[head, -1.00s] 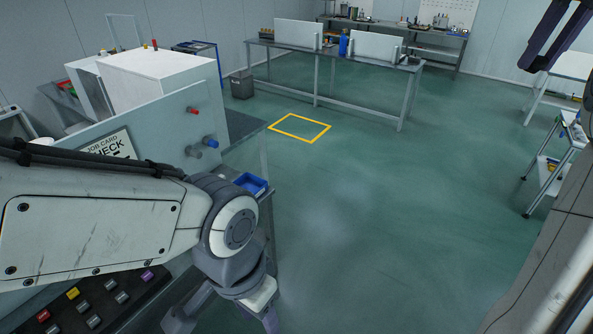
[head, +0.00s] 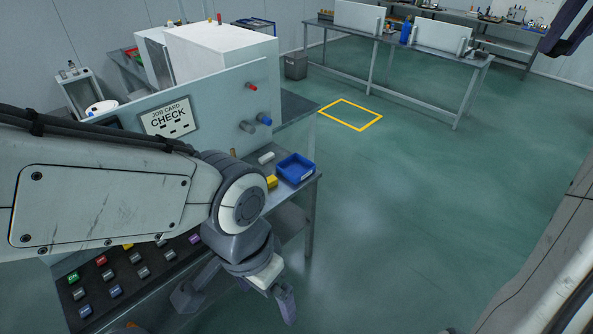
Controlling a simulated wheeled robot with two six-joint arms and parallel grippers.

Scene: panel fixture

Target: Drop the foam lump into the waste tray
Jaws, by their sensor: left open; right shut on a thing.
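My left gripper (head: 237,300) hangs open and empty below my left wrist, at the front edge of the bench. A blue open tray (head: 295,168) stands on the bench to the right of the panel; I cannot tell whether it is the waste tray. A small yellow block (head: 271,182) lies just left of it, partly hidden by my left arm. A white piece (head: 266,158) lies behind the block. I cannot make out a foam lump for certain. My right gripper's fingers do not show; only parts of my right arm appear at the right edge.
An upright panel (head: 215,95) with a job card (head: 168,118) and red and blue knobs stands on the bench. A button console (head: 135,268) lies in front of it. A white box (head: 220,55) stands behind. Open floor with a yellow square (head: 350,114) spreads to the right.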

